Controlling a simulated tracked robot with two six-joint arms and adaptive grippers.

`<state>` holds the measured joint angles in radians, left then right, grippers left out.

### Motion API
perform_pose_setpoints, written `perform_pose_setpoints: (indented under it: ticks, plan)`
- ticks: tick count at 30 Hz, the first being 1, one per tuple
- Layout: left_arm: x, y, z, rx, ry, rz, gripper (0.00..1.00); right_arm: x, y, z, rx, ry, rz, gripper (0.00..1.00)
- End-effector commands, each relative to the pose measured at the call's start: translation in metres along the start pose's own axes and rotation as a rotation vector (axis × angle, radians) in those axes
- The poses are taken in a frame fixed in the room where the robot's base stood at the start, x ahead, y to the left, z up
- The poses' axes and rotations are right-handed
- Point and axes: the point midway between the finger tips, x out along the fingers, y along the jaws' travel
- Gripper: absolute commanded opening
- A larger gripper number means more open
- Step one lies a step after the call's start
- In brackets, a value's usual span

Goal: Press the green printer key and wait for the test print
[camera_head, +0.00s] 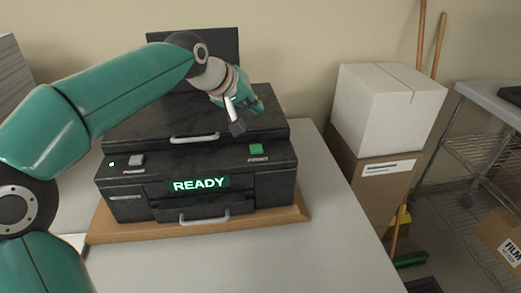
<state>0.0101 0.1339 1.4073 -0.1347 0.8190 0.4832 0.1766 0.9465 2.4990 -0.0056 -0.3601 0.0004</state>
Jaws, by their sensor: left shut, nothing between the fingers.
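A black printer (275,185) sits on a wooden board on the white table. Its green key (256,149) is at the right of the top front edge. A lit display (201,184) on the front reads READY. A grey key (135,160) with a small green light beside it is at the left. My left gripper (238,128) is shut and empty. In the picture its tip is just above and left of the green key, apart from it. No printed sheet shows. My right gripper is not in view.
The wooden board (150,229) lies under the printer. Stacked boxes, a white one (388,108) on a brown one (367,185), stand to the right. A wire shelf (475,157) is at the far right. The table front (330,255) is clear.

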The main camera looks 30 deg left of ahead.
Motion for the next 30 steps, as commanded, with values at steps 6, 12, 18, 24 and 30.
perform_pose_setpoints:
  ticks: [6,12,18,24,30]
  plan:
    - [0.019,-0.015,0.014,-0.001,0.0,-0.001,0.0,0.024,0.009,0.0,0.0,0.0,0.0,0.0]
    - [0.038,-0.029,0.028,-0.001,0.0,-0.001,0.0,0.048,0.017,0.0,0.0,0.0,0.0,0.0]
    - [0.052,-0.04,0.038,-0.001,0.001,-0.001,0.0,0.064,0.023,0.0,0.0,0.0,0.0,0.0]
    - [0.057,-0.043,0.042,-0.001,0.002,-0.001,0.0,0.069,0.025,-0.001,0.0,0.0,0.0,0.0]
    - [0.056,-0.043,0.041,-0.002,0.002,-0.001,0.0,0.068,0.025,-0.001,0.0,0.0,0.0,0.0]
